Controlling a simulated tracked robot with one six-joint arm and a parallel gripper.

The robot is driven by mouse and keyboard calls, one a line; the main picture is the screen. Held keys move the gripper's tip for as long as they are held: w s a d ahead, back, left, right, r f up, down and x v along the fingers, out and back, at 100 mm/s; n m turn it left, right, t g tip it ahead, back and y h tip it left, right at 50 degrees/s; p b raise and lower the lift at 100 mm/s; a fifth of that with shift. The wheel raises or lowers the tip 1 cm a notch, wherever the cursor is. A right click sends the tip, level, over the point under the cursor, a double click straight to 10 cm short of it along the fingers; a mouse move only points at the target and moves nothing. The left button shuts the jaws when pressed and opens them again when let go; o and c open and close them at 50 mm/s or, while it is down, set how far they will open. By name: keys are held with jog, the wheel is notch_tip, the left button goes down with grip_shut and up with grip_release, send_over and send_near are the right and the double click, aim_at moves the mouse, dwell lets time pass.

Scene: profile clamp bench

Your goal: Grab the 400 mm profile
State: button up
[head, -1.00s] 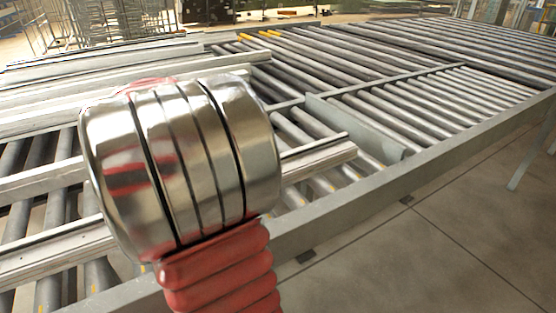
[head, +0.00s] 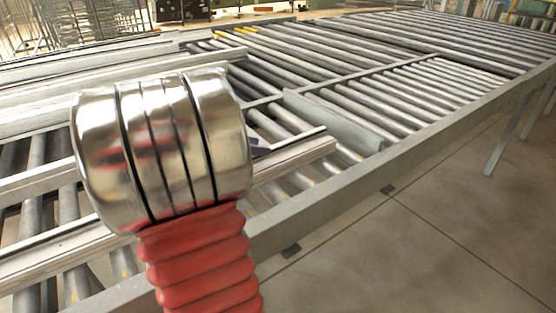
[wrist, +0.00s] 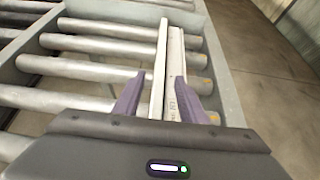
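A long pale profile (head: 300,160) lies across the rollers near the front rail, its right end clear of my arm and its middle hidden behind my wrist. In the wrist view, the profile (wrist: 177,75) runs away between my two purple fingers, beside a thin upright light strip (wrist: 158,75). Faint marks show on its near part. I cannot read its length. My gripper (wrist: 164,97) is open, with one finger on each side of profile and strip; contact is not clear. In the head view, a dark purple bit of finger shows beside my wrist; the rest is hidden.
More long profiles (head: 85,80) lie at the upper left. A grey divider plate (head: 335,120) stands among the rollers to the right of the profile. The front rail (head: 350,187) borders the conveyor, with open floor (head: 440,240) beyond it.

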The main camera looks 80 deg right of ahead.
aim_at(273, 146)
jog(key=shift+s+d, duration=0.1)
jog(key=shift+x, duration=2.55)
jog(key=shift+d+r, duration=0.1)
jog(key=shift+r, duration=0.05)
jog(key=shift+c, duration=0.2)
grip_shut()
